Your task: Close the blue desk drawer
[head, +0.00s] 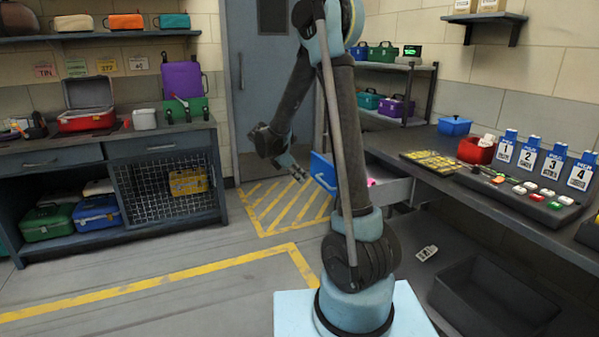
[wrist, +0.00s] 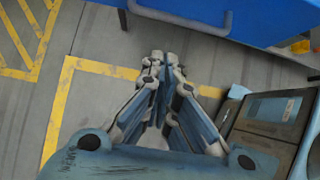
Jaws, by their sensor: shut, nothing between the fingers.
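The blue desk drawer (head: 323,172) stands pulled out from the dark desk on the right in the head view. Its blue front faces left, and a pink thing (head: 371,182) lies inside; my arm hides part of the drawer. In the wrist view the blue drawer front (wrist: 190,8) with its grey handle crosses the top edge. My gripper (head: 304,177) is just left of the drawer front in the head view, fingers together and empty. In the wrist view my gripper (wrist: 165,58) points toward the handle; I cannot tell whether it touches.
The desk (head: 440,178) carries a yellow-marked panel, a red bin (head: 476,150), a blue bin (head: 454,126) and numbered signs. A dark empty tray (head: 495,300) sits low at the right. Shelves with cases stand behind. The floor left of the drawer is open, with yellow markings.

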